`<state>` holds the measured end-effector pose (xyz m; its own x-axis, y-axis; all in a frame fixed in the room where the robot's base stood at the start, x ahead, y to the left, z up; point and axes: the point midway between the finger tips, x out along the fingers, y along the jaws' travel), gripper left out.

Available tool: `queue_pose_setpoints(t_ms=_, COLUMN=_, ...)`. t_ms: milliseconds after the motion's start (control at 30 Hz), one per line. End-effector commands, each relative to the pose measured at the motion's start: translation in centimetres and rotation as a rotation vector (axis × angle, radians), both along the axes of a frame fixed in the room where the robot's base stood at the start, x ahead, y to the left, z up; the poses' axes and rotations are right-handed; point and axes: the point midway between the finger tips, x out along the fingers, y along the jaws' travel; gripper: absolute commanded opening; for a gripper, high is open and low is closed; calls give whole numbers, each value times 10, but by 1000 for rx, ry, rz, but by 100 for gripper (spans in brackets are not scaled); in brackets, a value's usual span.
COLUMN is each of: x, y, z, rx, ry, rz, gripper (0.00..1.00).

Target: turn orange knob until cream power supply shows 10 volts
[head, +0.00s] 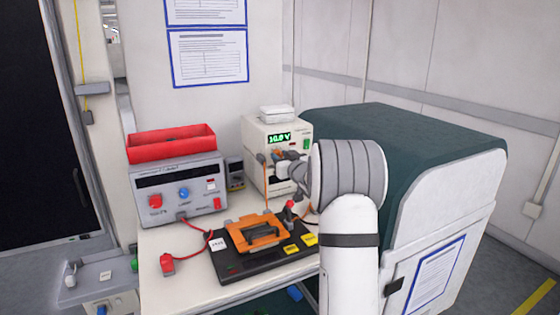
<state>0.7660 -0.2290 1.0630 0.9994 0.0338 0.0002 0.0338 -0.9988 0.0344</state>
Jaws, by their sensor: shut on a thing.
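The cream power supply (255,137) stands at the back of the table, and its green display (279,138) appears to read 10.0 V. My gripper (277,160) is at the front panel, below the display, and is shut on the orange knob (262,157). The arm comes in from the right and hides part of the panel. The fingers are small in this view, and their exact grip on the knob is partly hidden.
A grey power supply (180,178) with red and blue knobs stands left, carrying a red tray (172,143). A black fixture with an orange frame (258,237) lies in front. A red lead ends in a plug (167,264). A green-topped cabinet (420,135) is at right.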

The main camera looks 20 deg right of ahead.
Motion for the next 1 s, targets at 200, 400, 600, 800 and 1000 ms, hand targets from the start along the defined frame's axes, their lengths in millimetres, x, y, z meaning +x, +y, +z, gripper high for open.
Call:
queue_pose_setpoints(t_ms=200, x=0, y=0, z=0, rx=1, ry=1, rz=0, gripper=37)
queue_pose_setpoints(t_ms=400, x=0, y=0, z=0, rx=1, ry=1, rz=0, gripper=50)
queue_pose_setpoints(t_ms=600, x=-1, y=-1, z=0, rx=2, ry=0, rz=-1, gripper=50)
queue_pose_setpoints(t_ms=800, x=-24, y=-1, z=0, rx=1, ry=0, rz=-1, gripper=50)
queue_pose_setpoints(t_ms=1000, x=-58, y=-3, z=0, rx=2, ry=1, rz=-2, gripper=50)
